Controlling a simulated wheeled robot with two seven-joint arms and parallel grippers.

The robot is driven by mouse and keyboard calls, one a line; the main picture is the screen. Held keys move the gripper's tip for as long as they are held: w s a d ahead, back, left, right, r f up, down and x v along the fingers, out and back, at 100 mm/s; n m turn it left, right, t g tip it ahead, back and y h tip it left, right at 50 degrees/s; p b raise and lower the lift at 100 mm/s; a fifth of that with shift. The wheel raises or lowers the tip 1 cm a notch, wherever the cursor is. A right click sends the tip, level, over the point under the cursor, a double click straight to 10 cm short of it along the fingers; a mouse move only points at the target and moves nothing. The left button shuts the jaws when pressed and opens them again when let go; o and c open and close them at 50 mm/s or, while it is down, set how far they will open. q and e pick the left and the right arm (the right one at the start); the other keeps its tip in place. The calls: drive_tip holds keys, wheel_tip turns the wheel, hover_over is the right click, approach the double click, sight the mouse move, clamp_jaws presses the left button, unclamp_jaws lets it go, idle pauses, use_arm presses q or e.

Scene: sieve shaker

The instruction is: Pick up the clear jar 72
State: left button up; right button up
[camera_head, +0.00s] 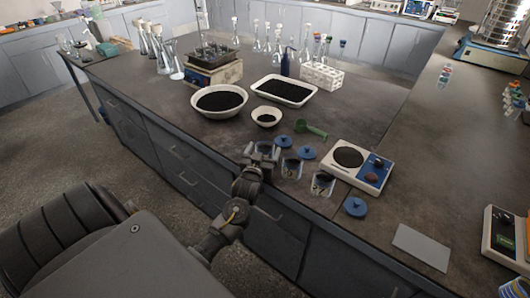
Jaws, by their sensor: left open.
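Clear jars stand near the front edge of the bench: one jar (291,168) just right of my left gripper and another jar (323,184) further right. Both look dark inside. My left gripper (262,153) is open at the bench's front edge, left of these jars. Something pale shows by its fingers, perhaps another jar, but the fingers hide most of it. No label is readable, so I cannot tell which jar is 72. My right gripper is not in view.
Blue lids (305,153) lie near the jars, with a green scoop (313,130) behind. White bowls of dark grains (219,113) and a tray (284,103) sit behind. A flat grey plate (421,247) lies front right.

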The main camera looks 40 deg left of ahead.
use_arm(q)
drive_tip(key=shift+c, duration=0.2)
drive_tip(key=c, duration=1.1)
drive_tip(key=shift+r, duration=0.1)
drive_tip(key=shift+c, duration=0.2)
